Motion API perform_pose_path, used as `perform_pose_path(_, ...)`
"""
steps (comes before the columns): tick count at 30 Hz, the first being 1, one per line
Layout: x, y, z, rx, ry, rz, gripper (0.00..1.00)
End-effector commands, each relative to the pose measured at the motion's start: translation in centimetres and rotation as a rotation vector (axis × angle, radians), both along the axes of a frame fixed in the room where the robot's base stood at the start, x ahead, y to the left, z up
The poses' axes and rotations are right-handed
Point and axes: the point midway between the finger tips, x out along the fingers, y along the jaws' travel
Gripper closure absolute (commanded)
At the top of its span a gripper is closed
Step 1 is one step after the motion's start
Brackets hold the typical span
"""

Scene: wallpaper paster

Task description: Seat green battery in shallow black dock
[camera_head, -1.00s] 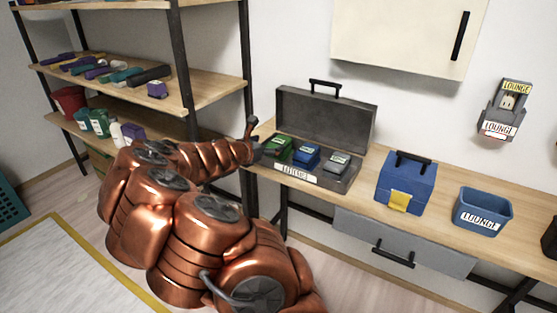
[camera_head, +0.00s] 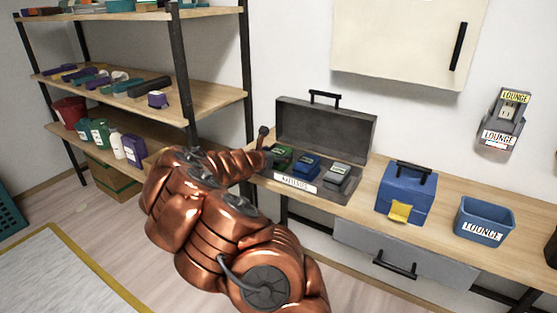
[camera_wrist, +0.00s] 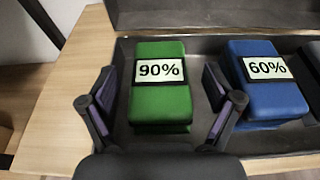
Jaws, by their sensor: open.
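The green battery (camera_wrist: 160,106), labelled 90%, sits in the open grey battery case (camera_head: 347,138) on the workbench. In the head view the green battery (camera_head: 283,155) is partly hidden by my arm. My gripper (camera_wrist: 160,92) is open, with one finger on each side of the green battery in the wrist view. Gaps show between the fingers and the battery's sides. In the head view my gripper is mostly hidden behind my arm at the case's left end. I cannot make out a shallow black dock for certain; a grey wall unit (camera_head: 503,121) labelled LOUNGE hangs at the right.
A blue battery (camera_wrist: 264,84) labelled 60% stands close to the right finger, with a grey one (camera_head: 338,172) beyond it. The raised case lid stands behind. A blue toolbox (camera_head: 405,187) and blue bin (camera_head: 484,219) are farther right. A shelf (camera_head: 175,100) is at left.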

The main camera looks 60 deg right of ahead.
Motion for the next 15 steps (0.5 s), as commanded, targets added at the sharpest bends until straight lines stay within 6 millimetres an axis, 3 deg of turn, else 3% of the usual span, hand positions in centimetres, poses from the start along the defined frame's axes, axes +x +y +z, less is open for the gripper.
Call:
perform_pose_path(6,0.14,-1.20,-0.43,0.001,-0.002,0.002,0.10)
perform_pose_path(14,0.11,-1.28,-0.44,0.000,-0.001,0.001,0.10)
perform_pose_path(15,0.11,-1.29,-0.43,0.000,-0.001,0.001,0.15)
